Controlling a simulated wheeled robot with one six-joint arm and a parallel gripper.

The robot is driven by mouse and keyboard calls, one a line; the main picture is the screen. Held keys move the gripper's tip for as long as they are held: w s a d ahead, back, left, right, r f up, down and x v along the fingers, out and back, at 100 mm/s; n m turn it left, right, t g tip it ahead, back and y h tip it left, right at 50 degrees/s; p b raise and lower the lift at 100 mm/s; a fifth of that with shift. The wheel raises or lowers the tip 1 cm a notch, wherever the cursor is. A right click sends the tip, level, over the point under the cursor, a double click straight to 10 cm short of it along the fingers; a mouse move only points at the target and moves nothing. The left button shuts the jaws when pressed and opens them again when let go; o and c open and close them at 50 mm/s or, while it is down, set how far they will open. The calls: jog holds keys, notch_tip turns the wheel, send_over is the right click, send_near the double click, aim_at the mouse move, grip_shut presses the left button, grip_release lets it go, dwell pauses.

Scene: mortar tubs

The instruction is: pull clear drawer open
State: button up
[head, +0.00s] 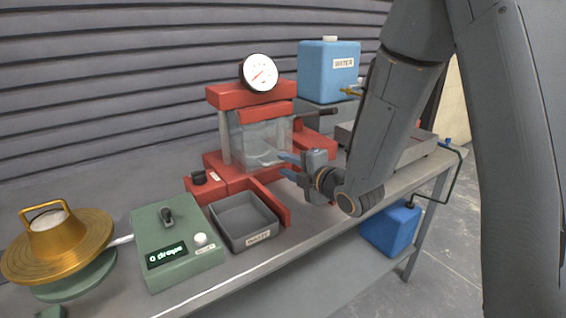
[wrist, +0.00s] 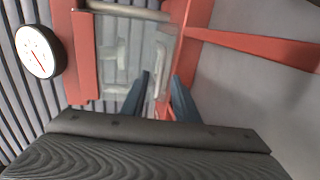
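The clear drawer (head: 262,140) is a see-through panel or box in the red frame, below the round gauge. In the wrist view the clear panel (wrist: 120,40) fills the space between the red posts, with a pale handle-like shape (wrist: 122,52) on it. My gripper (head: 283,164) is at the lower right of the clear drawer, its blue fingers pointing left toward it. In the wrist view my gripper (wrist: 160,90) has its fingers apart with no held object visible. I cannot tell whether a finger touches the panel.
A red bar (head: 270,203) juts forward beside a grey tray (head: 245,220). A blue water tank (head: 328,70) stands behind. A dark lever (head: 318,112) sticks out right.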

jog(key=shift+x, duration=1.15)
grip_shut()
jog(key=shift+d, duration=0.15)
